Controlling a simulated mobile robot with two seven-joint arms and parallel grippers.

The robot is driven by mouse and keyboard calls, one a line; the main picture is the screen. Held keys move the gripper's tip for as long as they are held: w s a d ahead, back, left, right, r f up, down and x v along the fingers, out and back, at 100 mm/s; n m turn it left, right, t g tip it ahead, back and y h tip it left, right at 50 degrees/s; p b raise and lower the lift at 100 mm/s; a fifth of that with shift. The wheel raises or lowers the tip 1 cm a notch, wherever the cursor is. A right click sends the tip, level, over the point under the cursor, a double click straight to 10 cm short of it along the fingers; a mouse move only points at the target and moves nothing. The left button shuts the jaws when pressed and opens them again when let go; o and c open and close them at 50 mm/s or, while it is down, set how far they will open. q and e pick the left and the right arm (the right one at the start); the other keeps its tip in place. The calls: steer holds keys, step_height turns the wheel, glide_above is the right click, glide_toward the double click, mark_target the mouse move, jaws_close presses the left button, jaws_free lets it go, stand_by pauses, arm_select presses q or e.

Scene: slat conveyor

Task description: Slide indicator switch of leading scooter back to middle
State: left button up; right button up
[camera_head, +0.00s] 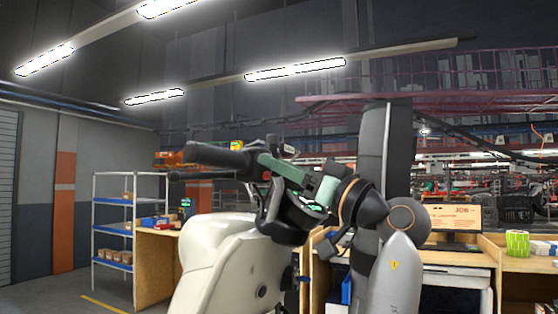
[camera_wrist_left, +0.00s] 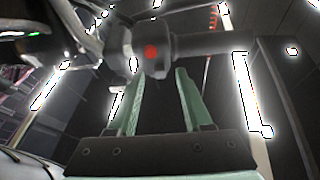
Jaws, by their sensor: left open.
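The scooter (camera_head: 215,270) has a cream front body and stands in the lower middle of the head view. Its black handlebar grip (camera_head: 220,157) points left. In the left wrist view the black switch housing (camera_wrist_left: 127,42) carries a round red button (camera_wrist_left: 151,52), with the ribbed grip (camera_wrist_left: 210,45) to its right. I cannot make out the indicator switch or its position. My left gripper (camera_head: 270,166) has green fingers and is at the inner end of the grip. In the wrist view its fingers (camera_wrist_left: 160,72) are apart, just below the housing, with nothing held. Contact is unclear. My right gripper is out of view.
A blue-and-white shelf (camera_head: 113,228) with small boxes stands at the left. Wooden workbenches (camera_head: 455,257) are behind on the right, with a green roll (camera_head: 517,243) on one. A pink overhead rail structure (camera_head: 440,103) runs at the back. Floor at lower left is clear.

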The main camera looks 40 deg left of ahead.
arm_select(q)
steer(key=shift+a+r, duration=0.15)
steer(key=shift+a, duration=0.15)
steer(key=shift+c, duration=0.3)
jaws_close()
stand_by(1.0)
